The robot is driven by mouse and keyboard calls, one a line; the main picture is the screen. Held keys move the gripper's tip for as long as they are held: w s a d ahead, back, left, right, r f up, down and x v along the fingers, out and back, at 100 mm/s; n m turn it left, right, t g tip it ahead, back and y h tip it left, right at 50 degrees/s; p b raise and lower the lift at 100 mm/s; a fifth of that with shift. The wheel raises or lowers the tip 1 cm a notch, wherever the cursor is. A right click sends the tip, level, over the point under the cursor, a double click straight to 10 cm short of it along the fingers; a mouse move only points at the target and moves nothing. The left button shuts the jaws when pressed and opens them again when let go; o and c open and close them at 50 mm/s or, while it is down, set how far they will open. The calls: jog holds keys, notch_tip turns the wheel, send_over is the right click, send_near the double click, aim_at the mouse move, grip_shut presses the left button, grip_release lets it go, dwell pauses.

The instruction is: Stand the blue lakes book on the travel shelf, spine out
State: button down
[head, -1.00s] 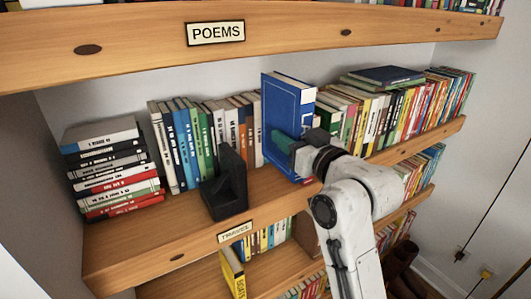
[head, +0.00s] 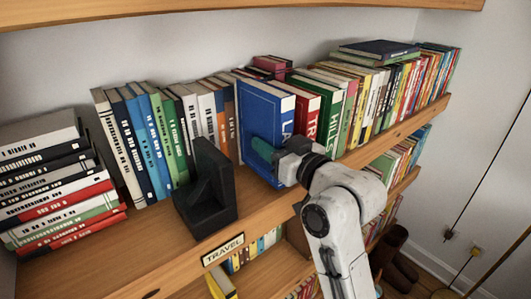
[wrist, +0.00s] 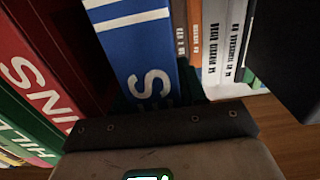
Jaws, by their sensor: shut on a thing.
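The blue lakes book (head: 262,115) stands upright in the row on the shelf above the TRAVEL label (head: 223,250). Its spine, lettered "LA", faces out, and much of its left cover shows forward of the thinner books to its left. My gripper (head: 274,156) is shut on its lower spine end. The wrist view shows the blue spine (wrist: 138,45) with "ES" just above my dark gripper edge (wrist: 160,125). Whether the book's bottom touches the board is hidden.
A red book (head: 307,108) and a green HILLS book (head: 339,110) stand just right of the blue one. A black bookend (head: 207,195) stands left of it, near the shelf front. Stacked books (head: 55,180) lie far left, with bare board before them.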

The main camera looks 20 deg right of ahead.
jog(key=shift+s+f+b, duration=0.2)
jog(key=shift+f+b, duration=0.1)
jog(key=shift+f, duration=0.3)
jog(key=shift+w+f, duration=0.1)
jog(key=shift+f, duration=0.1)
jog(key=c, duration=0.6)
grip_release()
jog(key=shift+c, duration=0.2)
